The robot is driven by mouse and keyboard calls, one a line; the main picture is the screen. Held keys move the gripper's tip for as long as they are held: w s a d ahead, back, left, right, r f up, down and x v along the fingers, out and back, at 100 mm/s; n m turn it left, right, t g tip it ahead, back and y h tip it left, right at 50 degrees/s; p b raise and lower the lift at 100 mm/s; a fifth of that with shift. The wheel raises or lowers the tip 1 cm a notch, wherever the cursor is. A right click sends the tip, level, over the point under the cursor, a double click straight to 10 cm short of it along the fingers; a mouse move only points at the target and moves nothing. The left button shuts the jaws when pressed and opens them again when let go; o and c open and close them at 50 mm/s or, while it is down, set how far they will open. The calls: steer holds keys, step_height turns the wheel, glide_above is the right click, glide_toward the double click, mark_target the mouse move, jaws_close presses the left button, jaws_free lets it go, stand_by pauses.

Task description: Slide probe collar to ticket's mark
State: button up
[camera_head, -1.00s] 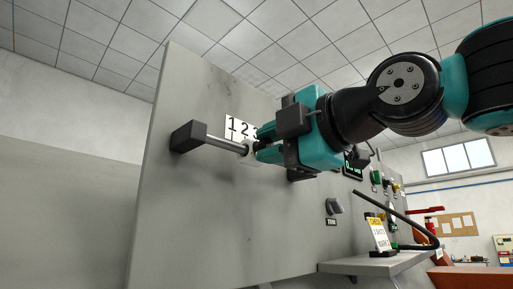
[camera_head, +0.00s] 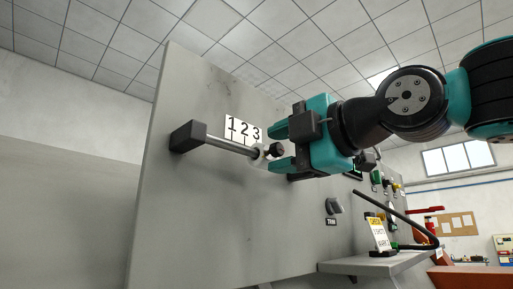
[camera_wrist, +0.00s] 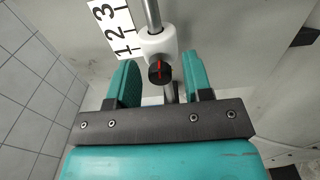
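The probe collar (camera_head: 262,155) is a white ring on a metal rod (camera_head: 230,145), with a dark knob (camera_head: 277,149) on it. In the wrist view the white collar (camera_wrist: 158,43) and its knob with a red line (camera_wrist: 160,72) stand ahead between the fingers. My gripper (camera_head: 281,148) is open, its teal fingers (camera_wrist: 160,82) on either side of the knob with gaps. The white scale card (camera_head: 243,130) reads 1, 2, 3 beside the rod. Which mark the collar lines up with I cannot tell. The ticket (camera_head: 378,235) stands on a shelf; its small text is not clearly legible.
A dark end block (camera_head: 187,137) holds the rod's left end on the grey panel (camera_head: 200,220). A dark dial (camera_head: 334,206) sits lower on the panel. A grey shelf (camera_head: 365,266) juts out at lower right, with a black curved hose (camera_head: 405,213) above it.

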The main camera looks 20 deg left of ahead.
steer(key=shift+o, duration=0.2)
steer(key=shift+b+v, duration=1.35)
steer(key=shift+v, duration=1.2)
steer(key=shift+f, duration=0.1)
steer(key=d+f+m+g+h+b, duration=0.1)
steer(key=d+f+m+h, duration=0.3)
steer(key=f, duration=0.5)
steer(key=w+d+f+m+h, duration=0.1)
steer(key=d+f+m, duration=0.3)
steer(key=f, duration=0.6)
steer(key=d+f+m+g+h+b, duration=0.1)
steer(key=d+f+m+h, duration=0.15)
steer(key=f+m, duration=0.5)
steer(key=s+d+f+m+g+h, duration=0.2)
steer(key=s+d+f+m, duration=0.2)
steer(key=f, duration=0.6)
steer(key=s+d+f+m+g+h, duration=0.3)
steer(key=s+d+f+m, duration=0.2)
steer(key=s+d+f, duration=0.2)
step_height(320, 180, down, 5)
steer(key=shift+s+d+r+b, duration=0.2)
steer(key=shift+s+d+b, duration=0.1)
steer(key=shift+s, duration=0.7)
